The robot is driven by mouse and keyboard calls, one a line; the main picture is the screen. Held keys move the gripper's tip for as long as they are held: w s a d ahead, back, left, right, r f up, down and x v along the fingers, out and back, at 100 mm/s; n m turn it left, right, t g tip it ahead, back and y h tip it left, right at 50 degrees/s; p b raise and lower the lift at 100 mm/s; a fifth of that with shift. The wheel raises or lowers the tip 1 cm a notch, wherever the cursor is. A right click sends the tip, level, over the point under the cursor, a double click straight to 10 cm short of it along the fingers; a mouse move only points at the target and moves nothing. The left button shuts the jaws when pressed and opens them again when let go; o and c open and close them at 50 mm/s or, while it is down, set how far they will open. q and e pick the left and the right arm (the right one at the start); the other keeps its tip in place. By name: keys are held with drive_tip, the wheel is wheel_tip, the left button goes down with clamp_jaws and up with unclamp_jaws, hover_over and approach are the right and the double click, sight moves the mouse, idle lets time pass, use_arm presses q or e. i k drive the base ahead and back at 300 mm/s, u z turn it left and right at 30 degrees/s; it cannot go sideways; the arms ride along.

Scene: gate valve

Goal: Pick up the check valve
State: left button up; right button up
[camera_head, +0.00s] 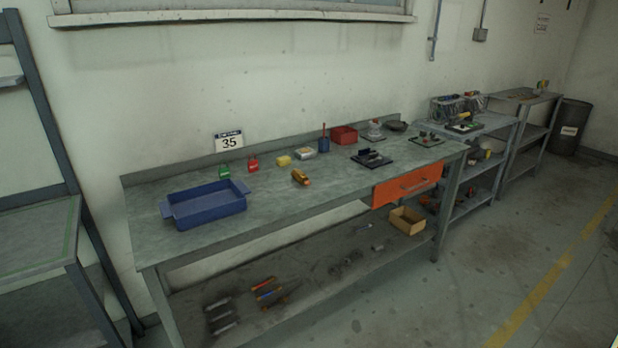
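A small brass-orange fitting (300,177), which looks like the check valve, lies on the grey workbench (270,208) near the middle of its top. Open bench surface surrounds it. It is small in the picture, so its finer shape cannot be made out. Neither of my grippers shows in the head view.
A blue tray (208,204) sits at the bench's left. Behind the fitting are green (224,171) and red (253,165) tags, a yellow block (284,161) and a red bin (344,135). A dark tray (372,158) lies right. An orange drawer (407,186) hangs below the top.

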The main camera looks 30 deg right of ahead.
sight(296, 174)
drive_tip(key=u, duration=0.05)
drive_tip(key=k, duration=0.45)
drive_tip(key=z, duration=0.9)
drive_tip(key=i, duration=0.9)
drive_tip(key=z, duration=0.1)
